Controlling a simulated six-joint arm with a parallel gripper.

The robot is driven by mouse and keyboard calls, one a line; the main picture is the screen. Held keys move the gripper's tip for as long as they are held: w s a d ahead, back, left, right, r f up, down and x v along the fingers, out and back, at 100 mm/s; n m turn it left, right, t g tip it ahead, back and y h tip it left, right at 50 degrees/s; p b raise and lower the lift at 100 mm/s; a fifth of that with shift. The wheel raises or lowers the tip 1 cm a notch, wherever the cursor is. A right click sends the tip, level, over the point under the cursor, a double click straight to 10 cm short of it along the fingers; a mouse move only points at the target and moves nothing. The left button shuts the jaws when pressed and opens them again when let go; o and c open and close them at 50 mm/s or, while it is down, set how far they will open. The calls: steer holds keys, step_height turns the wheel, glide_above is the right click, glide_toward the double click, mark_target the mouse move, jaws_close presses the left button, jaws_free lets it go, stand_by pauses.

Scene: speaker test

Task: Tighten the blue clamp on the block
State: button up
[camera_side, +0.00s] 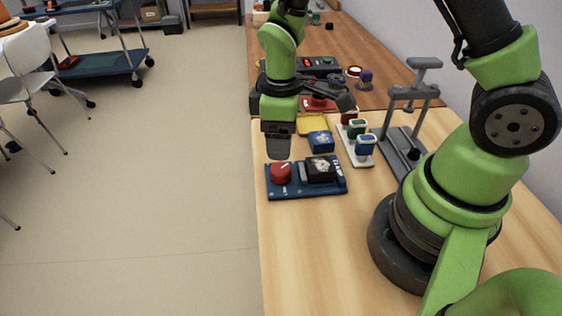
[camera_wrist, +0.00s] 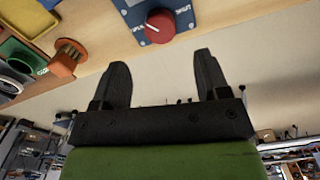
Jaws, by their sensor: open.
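The blue clamp (camera_side: 306,192) lies on the near wooden table in the side view. It carries a round red knob (camera_side: 280,172) at its left and a dark block (camera_side: 320,168) with a pale top at its right. My gripper (camera_side: 278,154) hangs just behind and above the red knob, open and empty. In the wrist view, the two dark fingers of my gripper (camera_wrist: 158,60) stand apart. The red knob (camera_wrist: 159,26), with a white pointer line, shows beyond and between their tips, apart from them. Only part of the clamp's blue base (camera_wrist: 128,14) shows there.
A blue box (camera_side: 321,142) and yellow tray (camera_side: 312,125) lie behind the clamp. A white rack (camera_side: 354,156) with red, green and blue pieces stands to the right. A tall grey stand (camera_side: 408,95) is farther right. The table in front of the clamp is clear.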

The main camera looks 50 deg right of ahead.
mark_target(281, 168)
step_height(281, 168, down, 8)
steer(key=shift+f, duration=0.1)
stand_by(0.4)
steer(key=c, duration=0.9)
